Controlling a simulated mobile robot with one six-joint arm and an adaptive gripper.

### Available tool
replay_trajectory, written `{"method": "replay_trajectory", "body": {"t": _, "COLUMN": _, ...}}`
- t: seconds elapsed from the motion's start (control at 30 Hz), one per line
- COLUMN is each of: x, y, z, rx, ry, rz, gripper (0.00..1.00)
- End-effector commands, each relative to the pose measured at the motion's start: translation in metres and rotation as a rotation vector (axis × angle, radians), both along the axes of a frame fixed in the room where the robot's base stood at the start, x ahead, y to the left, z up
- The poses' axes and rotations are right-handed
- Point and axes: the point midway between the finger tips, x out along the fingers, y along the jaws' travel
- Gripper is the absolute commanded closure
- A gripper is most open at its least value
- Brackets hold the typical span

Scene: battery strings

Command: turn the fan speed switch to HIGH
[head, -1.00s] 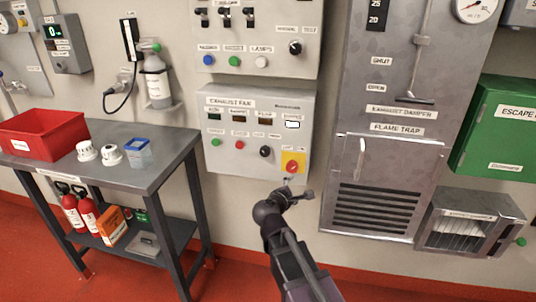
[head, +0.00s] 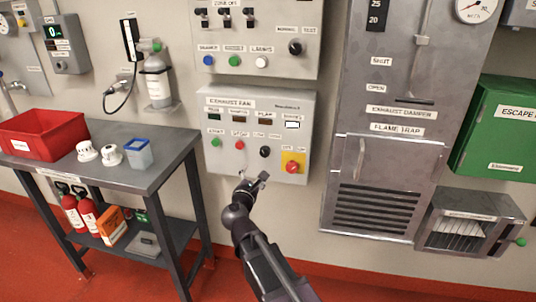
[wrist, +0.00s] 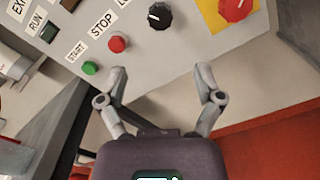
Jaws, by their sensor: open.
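The exhaust fan panel (head: 222,171) is a grey box on the wall. On its lower row, a small black knob (head: 265,151) stands between the red stop button (head: 240,145) and a red rotary switch on a yellow plate (head: 292,165). The black knob also shows at the top of the wrist view (wrist: 160,15); its setting is too small to read, and its label is cut off there. My gripper (head: 256,179) is open and empty, just below the panel's lower edge. In the wrist view its fingers (wrist: 160,75) are spread below the black knob, apart from it.
A green start button (wrist: 90,68) sits left of the stop button (wrist: 118,44). Another switch panel (head: 258,40) hangs above. A grey workbench (head: 170,160) with a red bin (head: 40,135) stands left, and a metal damper cabinet (head: 385,150) right. The wall below the panel is bare.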

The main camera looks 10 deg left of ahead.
Motion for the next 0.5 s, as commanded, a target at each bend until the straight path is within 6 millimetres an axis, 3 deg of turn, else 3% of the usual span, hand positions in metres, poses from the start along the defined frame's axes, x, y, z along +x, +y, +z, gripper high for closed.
{"method": "replay_trajectory", "body": {"t": 0.27, "x": 0.027, "y": 0.0, "z": 0.0, "rx": 0.001, "ry": 0.001, "rz": -0.001, "gripper": 0.15}}
{"method": "replay_trajectory", "body": {"t": 0.5, "x": 0.063, "y": 0.0, "z": 0.0, "rx": 0.001, "ry": 0.0, "rz": -0.002, "gripper": 0.15}}
